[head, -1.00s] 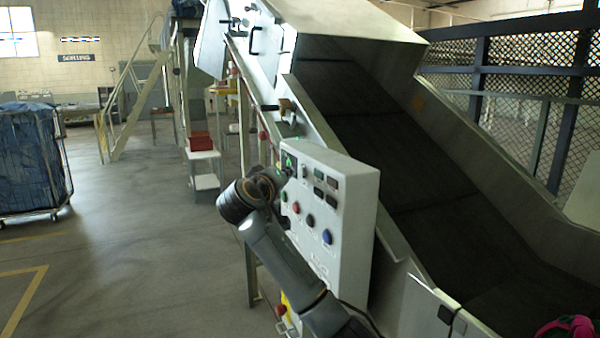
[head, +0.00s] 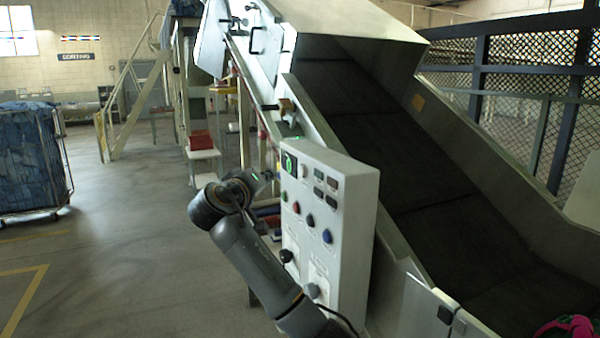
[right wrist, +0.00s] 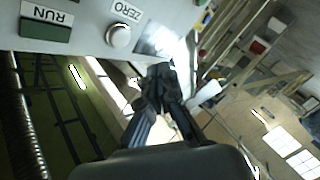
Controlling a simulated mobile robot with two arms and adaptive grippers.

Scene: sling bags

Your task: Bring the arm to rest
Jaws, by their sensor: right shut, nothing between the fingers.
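My right gripper (head: 266,177) is shut and empty at the left edge of the white control panel (head: 352,215). I cannot tell whether its tips touch the panel. My right arm rises from the bottom of the head view and bends at the wrist in front of the walkway. In the right wrist view the closed fingers (right wrist: 160,78) point toward the panel's edge, just below a round grey button (right wrist: 118,36) near a label reading ZERO. A green RUN display (right wrist: 46,30) sits at upper left there. My left gripper is out of view.
The panel carries several coloured knobs and a lit green display (head: 289,164). A dark inclined conveyor (head: 400,155) fills the right side, with a pink item (head: 572,327) at its lower end. A wheeled cage of blue fabric (head: 28,165) stands left. The floor between is open.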

